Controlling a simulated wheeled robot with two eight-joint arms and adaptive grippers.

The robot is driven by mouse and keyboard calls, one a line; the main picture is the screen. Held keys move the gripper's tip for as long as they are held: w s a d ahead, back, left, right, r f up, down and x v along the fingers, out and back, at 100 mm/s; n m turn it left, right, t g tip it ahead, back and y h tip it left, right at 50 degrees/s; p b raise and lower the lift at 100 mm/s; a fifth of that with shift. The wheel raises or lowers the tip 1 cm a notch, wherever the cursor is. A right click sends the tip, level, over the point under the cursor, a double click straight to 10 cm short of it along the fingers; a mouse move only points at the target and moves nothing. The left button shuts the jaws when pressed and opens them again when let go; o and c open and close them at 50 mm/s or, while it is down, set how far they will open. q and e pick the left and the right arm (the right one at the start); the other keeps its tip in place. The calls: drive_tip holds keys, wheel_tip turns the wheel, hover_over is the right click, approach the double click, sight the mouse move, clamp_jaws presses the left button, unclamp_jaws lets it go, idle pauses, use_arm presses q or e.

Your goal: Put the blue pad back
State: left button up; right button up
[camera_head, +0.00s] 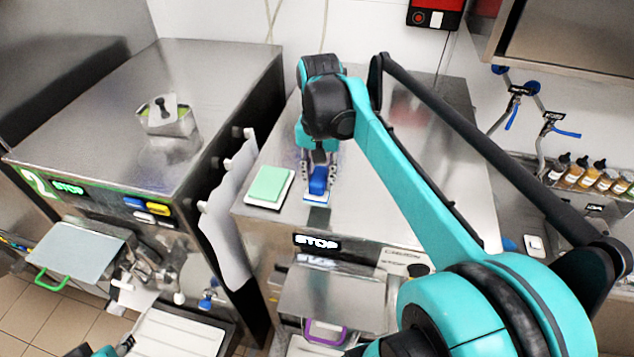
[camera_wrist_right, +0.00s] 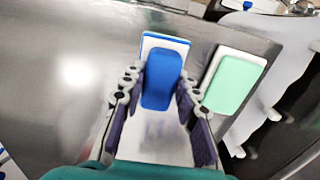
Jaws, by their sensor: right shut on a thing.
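The blue pad (camera_head: 318,181) is between the fingers of my right gripper (camera_head: 319,172), over the top of the middle freezer (camera_head: 400,185). In the right wrist view the blue pad (camera_wrist_right: 161,82) stands between both fingers, and my right gripper (camera_wrist_right: 158,108) is shut on it. A white holder with a blue edge (camera_wrist_right: 178,44) shows right behind the pad; I cannot tell whether the pad touches it. A green pad (camera_head: 269,183) lies on its white holder beside it, also seen in the wrist view (camera_wrist_right: 234,84). Only a small part of my left arm shows at the bottom left; its fingers are unclear.
The left freezer (camera_head: 120,110) has a metal container (camera_head: 167,117) with a dark handle on top. White cloth-like sheeting (camera_head: 232,215) hangs between the freezers. Several bottles (camera_head: 590,176) stand on the right. The freezer top around the pads is mostly clear.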

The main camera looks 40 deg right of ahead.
drive_tip(key=shift+w+d+f, duration=0.25)
drive_tip(key=shift+w+f, duration=0.1)
drive_tip(key=shift+w, duration=0.15)
drive_tip(key=shift+w+d+f, duration=0.25)
drive_tip(key=shift+w+f, duration=0.05)
drive_tip(key=shift+w, duration=0.15)
drive_tip(key=f, duration=0.1)
drive_tip(key=f+p, duration=0.1)
drive_tip(key=f, duration=0.1)
drive_tip(key=shift+s+a+f, duration=0.15)
drive_tip(key=shift+a+f, duration=0.05)
drive_tip(key=shift+f, duration=0.1)
drive_tip(key=shift+d+f, duration=0.15)
drive_tip(key=shift+f, duration=0.1)
drive_tip(key=shift+f, duration=0.1)
drive_tip(key=o, duration=1.1)
